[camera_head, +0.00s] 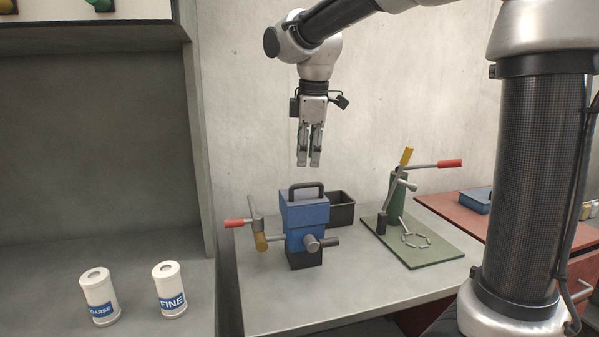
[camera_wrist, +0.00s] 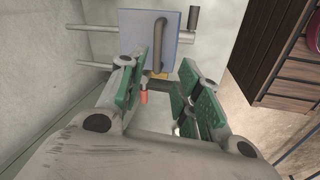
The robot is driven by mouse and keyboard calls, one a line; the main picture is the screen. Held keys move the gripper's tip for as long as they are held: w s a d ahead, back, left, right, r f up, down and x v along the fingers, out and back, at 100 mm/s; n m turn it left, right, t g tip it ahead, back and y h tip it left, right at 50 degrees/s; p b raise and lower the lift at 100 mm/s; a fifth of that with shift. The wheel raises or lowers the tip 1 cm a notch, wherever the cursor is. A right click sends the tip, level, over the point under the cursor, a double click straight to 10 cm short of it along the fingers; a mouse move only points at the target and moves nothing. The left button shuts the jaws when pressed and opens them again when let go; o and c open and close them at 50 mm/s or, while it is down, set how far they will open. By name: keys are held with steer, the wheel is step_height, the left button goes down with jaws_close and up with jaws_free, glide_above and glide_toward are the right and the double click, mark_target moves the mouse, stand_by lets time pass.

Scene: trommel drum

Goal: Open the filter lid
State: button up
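The blue filter housing (camera_head: 297,242) stands upright on the grey bench. Its blue lid (camera_head: 304,214) sits closed on top, with a dark arched handle (camera_head: 306,186). My gripper (camera_head: 309,163) points down above the handle, apart from it, with nothing held. In the wrist view, the green-padded fingers of my gripper (camera_wrist: 166,92) are spread with a clear gap. The lid (camera_wrist: 137,45) and handle (camera_wrist: 159,42) show beyond the fingertips near the top of that view. The inside of the housing is hidden by the lid.
A lever with a red grip (camera_head: 235,223) sticks out left of the housing. A black bin (camera_head: 341,211) stands behind it. A green lever stand (camera_head: 397,196) is to the right. White COARSE (camera_head: 99,297) and FINE (camera_head: 169,290) canisters stand on the left shelf. The bench front is clear.

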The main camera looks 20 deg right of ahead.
mark_target(306, 184)
steer(key=f+n, duration=0.1)
steer(key=f, duration=0.1)
steer(key=w+f, duration=0.1)
steer(key=f, duration=0.1)
steer(key=w+f+n, duration=0.1)
steer(key=f, duration=0.2)
steer(key=shift+d+n, duration=0.1)
steer(key=shift+n, duration=0.2)
steer(key=shift+c, duration=0.2)
jaws_close()
